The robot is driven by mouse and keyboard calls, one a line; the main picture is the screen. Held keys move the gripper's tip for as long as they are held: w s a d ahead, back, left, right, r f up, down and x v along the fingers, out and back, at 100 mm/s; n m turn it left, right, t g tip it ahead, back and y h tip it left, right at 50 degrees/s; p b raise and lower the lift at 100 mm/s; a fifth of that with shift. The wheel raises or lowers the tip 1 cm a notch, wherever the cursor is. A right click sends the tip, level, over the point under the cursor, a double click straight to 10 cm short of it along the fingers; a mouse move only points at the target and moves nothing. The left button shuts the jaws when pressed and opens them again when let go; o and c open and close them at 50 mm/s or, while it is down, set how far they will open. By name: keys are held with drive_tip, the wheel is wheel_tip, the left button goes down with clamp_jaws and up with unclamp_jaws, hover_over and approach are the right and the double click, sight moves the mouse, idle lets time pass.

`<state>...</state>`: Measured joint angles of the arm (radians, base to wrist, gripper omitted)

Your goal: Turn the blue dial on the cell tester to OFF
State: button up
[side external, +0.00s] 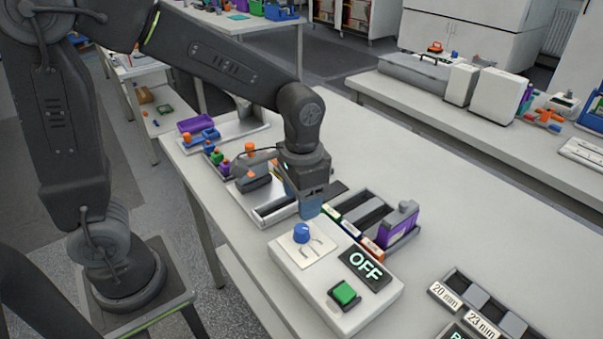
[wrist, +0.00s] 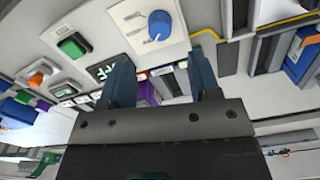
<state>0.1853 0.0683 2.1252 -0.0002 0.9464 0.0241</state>
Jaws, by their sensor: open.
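The blue dial (side external: 302,233) sits on a white plate on top of the white cell tester (side external: 332,304). The tester's dark display (side external: 364,267) reads OFF in the side view. A green button (side external: 344,293) is in front of the display. My gripper (side external: 311,205) is just behind and above the dial, pointing down, apart from it. In the wrist view the blue dial (wrist: 160,24) shows beyond my two open fingers (wrist: 160,85), with nothing between them. Marks printed around the dial are too small to read.
A slotted rack (side external: 372,220) with a purple cell (side external: 400,226) stands close behind the tester. Labelled bins (side external: 478,318) are at the front right. Trays and small coloured parts lie to the left behind my gripper.

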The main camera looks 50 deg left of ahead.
wheel_tip(320, 180, up, 6)
drive_tip(key=shift+f, duration=0.2)
drive_tip(key=s+a+r+n+t, duration=0.2)
drive_tip(key=s+a+t, duration=0.3)
drive_tip(key=s, duration=0.5)
drive_tip(key=shift+s+a+r+t, duration=0.3)
drive_tip(key=shift+s+a+r, duration=0.15)
drive_tip(key=shift+r, duration=0.25)
idle(0.3)
